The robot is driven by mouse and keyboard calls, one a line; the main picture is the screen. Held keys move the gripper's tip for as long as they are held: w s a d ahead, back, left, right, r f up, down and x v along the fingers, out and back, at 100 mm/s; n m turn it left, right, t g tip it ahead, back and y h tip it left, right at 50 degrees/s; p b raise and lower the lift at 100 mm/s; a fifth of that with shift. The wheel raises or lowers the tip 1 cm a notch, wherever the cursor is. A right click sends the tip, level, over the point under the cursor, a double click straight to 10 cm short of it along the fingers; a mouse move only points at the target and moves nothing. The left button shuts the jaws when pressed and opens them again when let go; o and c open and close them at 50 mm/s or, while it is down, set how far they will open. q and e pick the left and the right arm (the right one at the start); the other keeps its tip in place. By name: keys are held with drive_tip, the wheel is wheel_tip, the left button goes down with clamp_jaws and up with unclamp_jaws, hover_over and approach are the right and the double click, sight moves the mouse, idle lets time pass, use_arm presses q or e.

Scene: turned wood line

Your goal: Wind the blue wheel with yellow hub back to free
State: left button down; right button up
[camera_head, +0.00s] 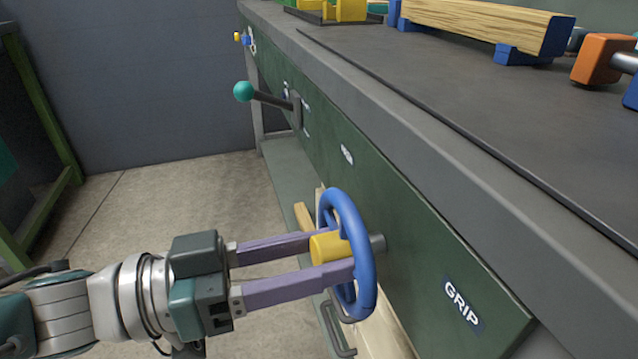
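The blue wheel (365,270) stands out from the green front panel of the bench on a short grey shaft, seen nearly edge-on. Its yellow hub (326,248) faces my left gripper (343,252). The gripper's two purple fingers reach from the left to the wheel, one on each side of the hub. The upper finger's tip is partly hidden by the hub and rim. The fingers are spread apart with the hub between them; whether they press on it I cannot tell. My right gripper is not in view.
A GRIP label (463,303) is on the panel right of the wheel. A lever with a teal knob (243,91) sticks out farther along. The bench top (480,105) holds a wooden beam (487,25) on blue supports and an orange block (600,60). The floor at left is clear.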

use_arm(q)
drive_tip(key=shift+f, duration=0.2)
drive_tip(key=c, duration=0.7)
unclamp_jaws()
drive_tip(key=shift+o, duration=0.6)
drive_tip(key=shift+d, duration=0.15)
drive_tip(key=shift+r, duration=0.1)
drive_tip(key=v, duration=1)
drive_tip(key=shift+p, duration=0.3)
